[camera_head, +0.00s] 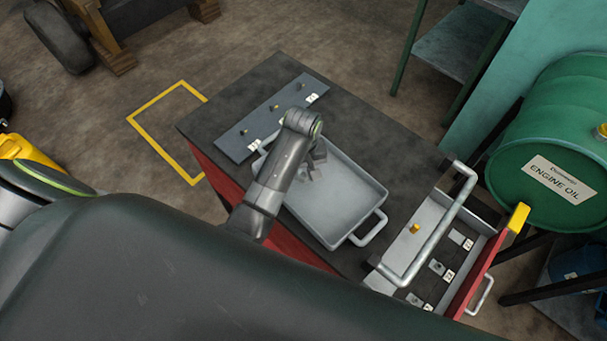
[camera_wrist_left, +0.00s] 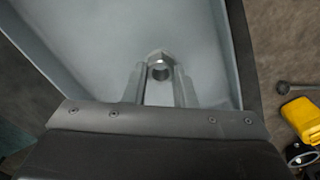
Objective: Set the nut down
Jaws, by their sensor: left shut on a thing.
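My left gripper (camera_head: 314,168) is over the grey metal tray (camera_head: 338,205) on the cart top, in the head view. In the left wrist view my left gripper (camera_wrist_left: 160,82) is shut on a steel hex nut (camera_wrist_left: 159,58), held at the fingertips with its hole showing. The pale tray floor (camera_wrist_left: 95,40) lies behind the nut. I cannot tell how high the nut is above the tray floor. In the head view the arm and gripper hide the nut. My right gripper is in neither view.
A blue-grey plate (camera_head: 245,132) with several small studs and white labels lies left of the tray. An open drawer (camera_head: 460,250) with labelled parts is at the right, near a metal handle (camera_head: 435,235). A green oil drum (camera_head: 550,150) stands beyond.

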